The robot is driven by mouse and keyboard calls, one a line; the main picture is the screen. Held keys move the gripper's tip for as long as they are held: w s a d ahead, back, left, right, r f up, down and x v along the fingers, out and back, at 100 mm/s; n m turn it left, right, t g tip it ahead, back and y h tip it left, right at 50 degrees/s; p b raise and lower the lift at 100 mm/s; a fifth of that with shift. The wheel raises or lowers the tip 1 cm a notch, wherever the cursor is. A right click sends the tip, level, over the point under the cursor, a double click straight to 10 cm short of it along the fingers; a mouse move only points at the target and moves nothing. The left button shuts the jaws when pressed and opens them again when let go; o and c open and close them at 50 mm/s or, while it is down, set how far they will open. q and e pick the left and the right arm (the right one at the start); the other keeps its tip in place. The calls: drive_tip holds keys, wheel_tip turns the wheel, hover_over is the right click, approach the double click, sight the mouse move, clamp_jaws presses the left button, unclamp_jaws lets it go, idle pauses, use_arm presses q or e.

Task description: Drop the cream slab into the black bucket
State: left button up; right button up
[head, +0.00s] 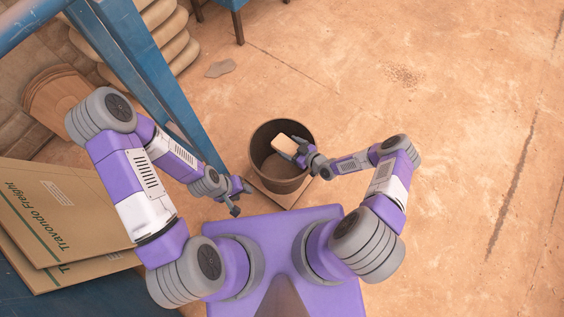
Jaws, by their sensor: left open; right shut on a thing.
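The cream slab (284,145) is a small pale block with rounded corners, seen from above. My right gripper (297,150) is shut on its right end and holds it over the opening of the black bucket. The black bucket (283,184) stands upright in the middle of the view on a flat board, and its inside looks brownish and shaded. My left gripper (240,197) is open and empty, low and to the left of the bucket. How high the slab is above the bucket's rim is hard to tell.
A blue steel frame (142,70) rises left of the bucket. Stacked pale sacks (172,40) stand behind it. Cardboard sheets (50,215) lean at the left, with a wooden piece (60,97) above them. The floor on the right is clear.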

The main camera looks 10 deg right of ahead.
drive_tip(key=o, duration=1.3)
drive_tip(key=shift+r, duration=0.1)
drive_tip(key=p+v, duration=0.2)
drive_tip(key=v, duration=0.5)
drive_tip(key=shift+s+d, duration=0.15)
drive_tip(key=shift+d, duration=0.05)
drive_tip(key=shift+r, duration=0.15)
